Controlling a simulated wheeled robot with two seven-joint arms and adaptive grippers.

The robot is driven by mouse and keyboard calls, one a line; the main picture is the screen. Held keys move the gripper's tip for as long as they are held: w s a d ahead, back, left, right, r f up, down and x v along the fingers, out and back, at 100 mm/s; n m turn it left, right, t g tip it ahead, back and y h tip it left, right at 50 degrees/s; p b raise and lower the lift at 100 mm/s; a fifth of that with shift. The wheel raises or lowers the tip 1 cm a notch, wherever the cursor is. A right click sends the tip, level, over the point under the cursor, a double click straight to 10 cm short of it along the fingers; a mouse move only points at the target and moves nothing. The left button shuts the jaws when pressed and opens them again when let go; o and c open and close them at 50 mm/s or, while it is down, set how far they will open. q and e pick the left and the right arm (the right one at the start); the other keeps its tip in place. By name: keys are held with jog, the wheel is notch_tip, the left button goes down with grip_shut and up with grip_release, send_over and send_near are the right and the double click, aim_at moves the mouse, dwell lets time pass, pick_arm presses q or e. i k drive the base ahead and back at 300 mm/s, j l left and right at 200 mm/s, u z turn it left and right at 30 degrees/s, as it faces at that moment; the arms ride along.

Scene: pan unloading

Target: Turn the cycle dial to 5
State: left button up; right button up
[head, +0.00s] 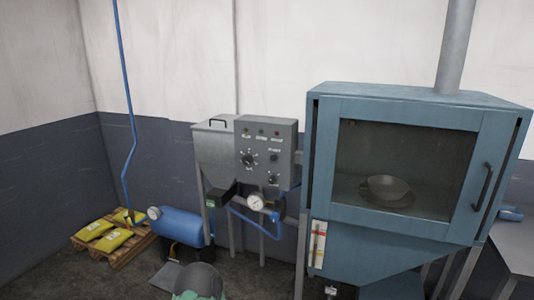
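The grey control panel (284,142) is on the front of a box beside the hopper, left of the blue cabinet. A large round black dial (248,158) with white marks around it sits on the panel's left side; it looks like the cycle dial. Its numbers and pointer are too small to read. Two smaller dark knobs, an upper one (273,158) and a lower one (272,179), sit on its right. Small indicator lamps line the panel's top. Neither of my grippers is in view.
A blue cabinet (330,240) with a glass door stands right of the panel; a round pan (389,188) shows inside. A pressure gauge (255,202) and blue hose are below the panel. A blue tank (182,225) and a pallet with yellow bags (92,231) stand left.

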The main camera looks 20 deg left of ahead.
aim_at(248, 159)
jog(key=i+j, duration=0.15)
jog(key=j, duration=0.25)
jog(key=i+j, duration=0.1)
jog(key=j, duration=0.25)
jog(key=i+j, duration=0.15)
jog(key=j, duration=0.25)
jog(key=i+j, duration=0.15)
jog(key=j, duration=0.2)
